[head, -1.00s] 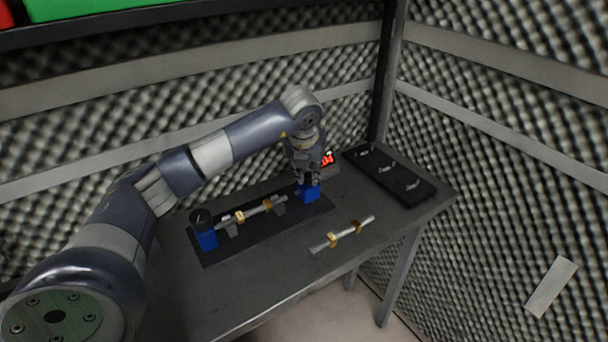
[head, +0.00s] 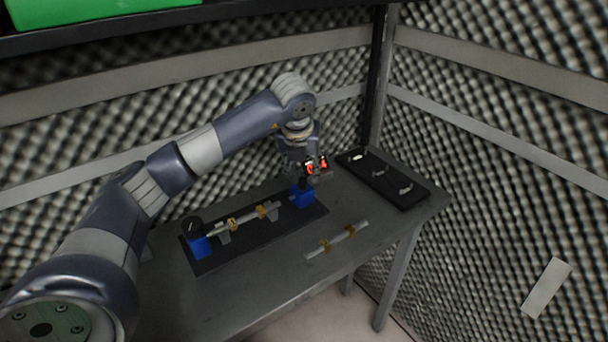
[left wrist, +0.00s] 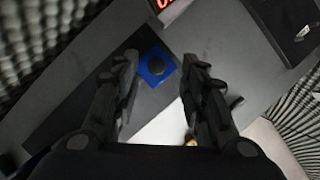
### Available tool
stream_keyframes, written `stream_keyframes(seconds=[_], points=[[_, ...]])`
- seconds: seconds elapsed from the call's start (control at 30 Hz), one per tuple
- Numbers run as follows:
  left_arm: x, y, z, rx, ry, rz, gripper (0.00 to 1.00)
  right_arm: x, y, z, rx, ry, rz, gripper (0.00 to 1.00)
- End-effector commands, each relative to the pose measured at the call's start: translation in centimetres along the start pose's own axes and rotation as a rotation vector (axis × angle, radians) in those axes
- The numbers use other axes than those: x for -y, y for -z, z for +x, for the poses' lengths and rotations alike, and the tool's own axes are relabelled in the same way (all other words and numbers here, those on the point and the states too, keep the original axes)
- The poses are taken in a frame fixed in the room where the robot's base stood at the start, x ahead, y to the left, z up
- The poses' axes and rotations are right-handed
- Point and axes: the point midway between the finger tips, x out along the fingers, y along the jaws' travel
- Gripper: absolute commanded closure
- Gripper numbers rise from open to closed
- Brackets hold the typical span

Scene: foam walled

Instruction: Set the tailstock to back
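The tailstock is the blue block (head: 302,197) with a dark round knob on top, at the right end of a black fixture base (head: 262,240) on the grey table. In the left wrist view the blue block (left wrist: 155,67) lies just beyond and between the fingertips. My left gripper (head: 301,172) points down just above the tailstock; it also shows in the left wrist view (left wrist: 160,75) with its fingers apart and nothing between them. A shaft with brass-coloured rings (head: 245,217) lies along the fixture. A blue headstock block (head: 199,247) with a dark cylinder stands at the left end.
A loose shaft with brass rings (head: 337,239) lies on the table in front of the fixture. A small red-lit display (head: 318,166) stands behind the tailstock. A black tray with several small metal parts (head: 407,202) lies at the right. Foam walls stand close behind.

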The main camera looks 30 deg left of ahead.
Motion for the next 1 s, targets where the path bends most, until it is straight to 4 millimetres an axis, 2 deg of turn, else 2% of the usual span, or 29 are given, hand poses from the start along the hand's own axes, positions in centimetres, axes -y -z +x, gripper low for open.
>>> stream_keyframes(seconds=[0.03,0.2,0.4,0.57,1.0], points=[[0.1,-0.1,-1.3,0.004,0.002,0.001,0.61,-0.1,0.0,0.0,0.000,-0.001,0.000,0.60],[0.2,-0.1,-4.8,0.004,0.002,0.002,0.61,-0.1,0.0,0.0,-0.001,-0.002,0.000,0.60],[0.2,-0.1,-7.3,0.003,0.001,0.003,0.61,-0.2,0.1,0.0,-0.001,-0.002,0.000,0.60],[0.2,-0.1,-7.9,0.001,0.001,0.003,0.61,-0.2,0.1,0.0,-0.001,-0.002,0.000,0.60],[0.2,-0.1,-7.8,0.001,0.001,0.002,0.61,-0.1,0.1,0.0,-0.001,-0.002,0.000,0.60]])
